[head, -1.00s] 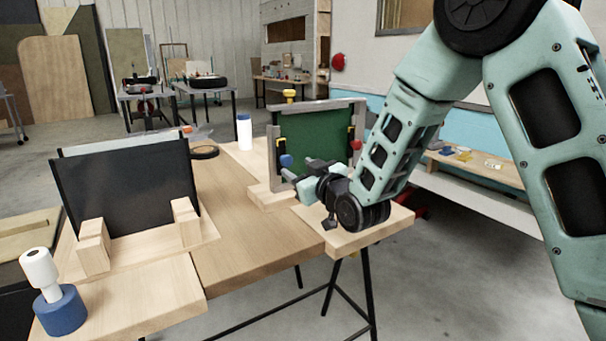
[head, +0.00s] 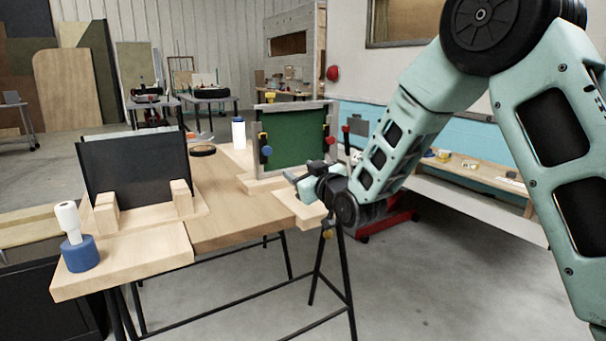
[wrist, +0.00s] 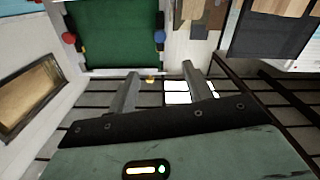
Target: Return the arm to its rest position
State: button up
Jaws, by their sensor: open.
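My gripper (head: 292,178) is in front of the green panel, at the right end of the workbench in the head view. In the wrist view its two fingers (wrist: 160,88) stand apart with nothing seen between them. The arm reaches in from the upper right, bent at the elbow. The green panel (head: 285,138) stands upright in a grey frame, with blue, red and yellow knobs at its sides. It also shows in the wrist view (wrist: 113,35), beyond the fingers. Whether the gripper touches the frame or bench cannot be told.
The wooden workbench (head: 235,217) holds a dark panel (head: 140,170) in a wooden stand, a blue-based white-topped tool (head: 80,252) and a white bottle (head: 238,133). A red wheeled base (head: 388,222) stands behind my forearm. The floor at the lower right is clear.

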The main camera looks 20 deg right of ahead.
jog(key=s+a+f+g, duration=0.3)
jog(key=s+a+g, duration=0.2)
jog(key=s, duration=0.4)
jog(key=s+a+f+g, duration=0.3)
jog(key=s+a+g, duration=0.15)
jog(key=s, duration=0.45)
jog(key=s+d+f+n+g+h, duration=0.15)
jog(key=s+g, duration=0.25)
jog(key=s, duration=0.9)
jog(key=s+d+f+n+g+h, duration=0.15)
jog(key=s+g, duration=0.25)
jog(key=s, duration=0.8)
notch_tip(320, 180, up, 18)
jog(key=s+p, duration=0.1)
jog(key=p, duration=1.7)
jog(key=shift+m+h, duration=0.4)
